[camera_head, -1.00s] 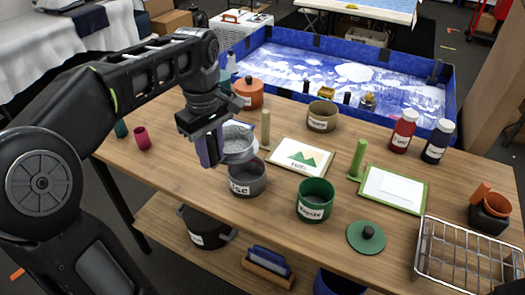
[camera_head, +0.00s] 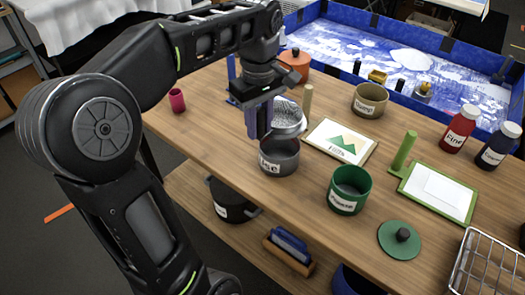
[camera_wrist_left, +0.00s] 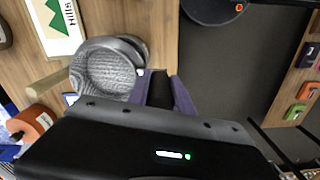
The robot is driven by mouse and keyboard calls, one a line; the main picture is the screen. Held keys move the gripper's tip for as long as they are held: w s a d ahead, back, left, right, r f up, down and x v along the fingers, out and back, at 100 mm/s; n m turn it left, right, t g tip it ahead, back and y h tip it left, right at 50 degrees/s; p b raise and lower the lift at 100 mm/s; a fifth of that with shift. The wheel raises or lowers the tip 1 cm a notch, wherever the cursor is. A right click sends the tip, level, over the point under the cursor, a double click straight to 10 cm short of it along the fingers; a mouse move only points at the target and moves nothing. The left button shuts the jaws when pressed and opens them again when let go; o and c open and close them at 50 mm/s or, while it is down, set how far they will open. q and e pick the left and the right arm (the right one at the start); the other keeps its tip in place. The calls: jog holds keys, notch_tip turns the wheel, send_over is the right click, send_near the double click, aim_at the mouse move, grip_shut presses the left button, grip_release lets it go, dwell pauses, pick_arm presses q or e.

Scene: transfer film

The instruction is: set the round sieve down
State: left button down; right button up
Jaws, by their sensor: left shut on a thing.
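The round sieve (camera_head: 290,116), silvery with a mesh bowl, is held up near the left side of the table. It also shows in the left wrist view (camera_wrist_left: 106,70). My left gripper (camera_head: 262,122), with purple fingers, is shut on the sieve at its near side; the fingers (camera_wrist_left: 167,90) hide the grasped part. The sieve is above the grey pot labelled "Use" (camera_head: 278,158), overlapping its back rim in the head view. Whether they touch I cannot tell. In the wrist view the pot's rim (camera_wrist_left: 130,42) shows behind the sieve. My right gripper is not in view.
A green pot (camera_head: 349,190), a tan pot (camera_head: 370,99) and an orange pot (camera_head: 294,65) are around. Bare table (camera_head: 215,120) lies to the left.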

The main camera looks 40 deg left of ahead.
pick_arm(q)
jog(key=shift+f, duration=0.85)
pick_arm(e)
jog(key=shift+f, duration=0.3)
pick_arm(q)
jog(key=shift+f, duration=0.25)
notch_tip(320, 180, down, 3)
jog(key=shift+f, duration=0.1)
jog(key=shift+f, duration=0.1)
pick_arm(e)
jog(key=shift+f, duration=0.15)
pick_arm(q)
jog(key=shift+f+b, duration=0.3)
jog(key=shift+f, duration=0.2)
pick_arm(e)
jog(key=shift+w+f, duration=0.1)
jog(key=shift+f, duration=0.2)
